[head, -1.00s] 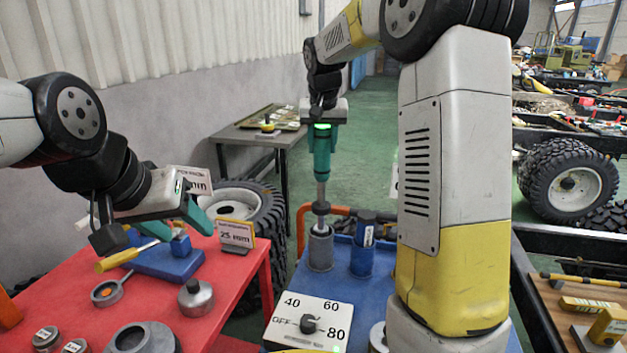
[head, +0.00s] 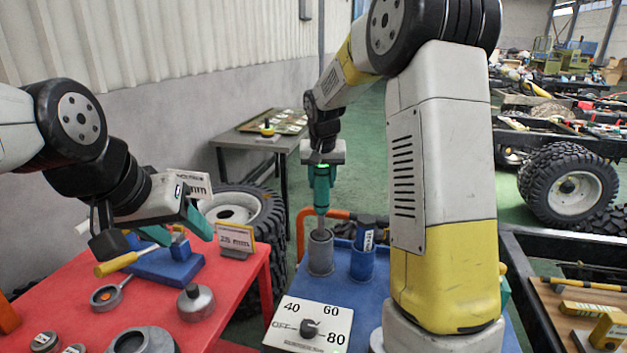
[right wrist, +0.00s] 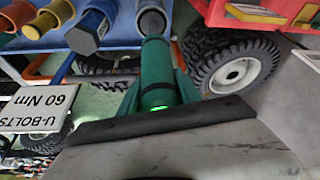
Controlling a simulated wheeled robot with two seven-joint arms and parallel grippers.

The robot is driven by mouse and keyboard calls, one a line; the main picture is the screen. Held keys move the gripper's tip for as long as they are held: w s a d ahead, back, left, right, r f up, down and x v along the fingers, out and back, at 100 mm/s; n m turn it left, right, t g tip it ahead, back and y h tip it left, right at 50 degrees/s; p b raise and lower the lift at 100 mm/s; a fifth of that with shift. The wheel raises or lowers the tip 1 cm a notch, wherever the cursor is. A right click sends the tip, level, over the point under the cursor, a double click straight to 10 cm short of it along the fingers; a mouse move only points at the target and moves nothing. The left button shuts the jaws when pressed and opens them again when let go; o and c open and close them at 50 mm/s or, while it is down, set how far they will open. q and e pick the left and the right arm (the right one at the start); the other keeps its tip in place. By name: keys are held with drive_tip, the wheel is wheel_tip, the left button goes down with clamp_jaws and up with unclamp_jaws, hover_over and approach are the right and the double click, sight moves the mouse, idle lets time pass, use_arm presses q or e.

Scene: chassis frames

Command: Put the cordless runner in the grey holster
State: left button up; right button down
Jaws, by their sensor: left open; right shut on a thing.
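The cordless runner (right wrist: 156,65) has a dark green body with a lit green spot. My right gripper (head: 321,188) is shut on it and holds it upright in the head view. Its lower end is inside the mouth of the grey holster (head: 320,254), so the tip is hidden. The right wrist view also shows the grey holster (right wrist: 152,12) directly beyond the runner. My left gripper (head: 178,229) is open and empty over the red table, near the blue block.
A blue holster (head: 362,262) stands right beside the grey one on the blue bench. A dial plate (head: 309,324) lies in front. The red table (head: 240,290) at left bears a yellow-handled tool (head: 117,263), a metal weight (head: 195,302) and a sign (head: 235,238).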

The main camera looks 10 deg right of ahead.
drive_tip(key=c, duration=0.8)
unclamp_jaws()
drive_tip(key=shift+f, duration=0.1)
drive_tip(key=shift+c, duration=0.2)
drive_tip(key=d+v, duration=0.1)
drive_tip(key=v, duration=1)
drive_tip(key=s+d+r+n+y, duration=0.1)
drive_tip(key=s+r+y, duration=0.15)
drive_tip(key=s, duration=1.25)
drive_tip(key=s+f+n+t, duration=0.1)
drive_tip(key=s+f, duration=0.3)
drive_tip(key=s, duration=0.9)
drive_tip(key=shift+s+a+t, duration=0.25)
drive_tip(key=shift+s+t, duration=0.15)
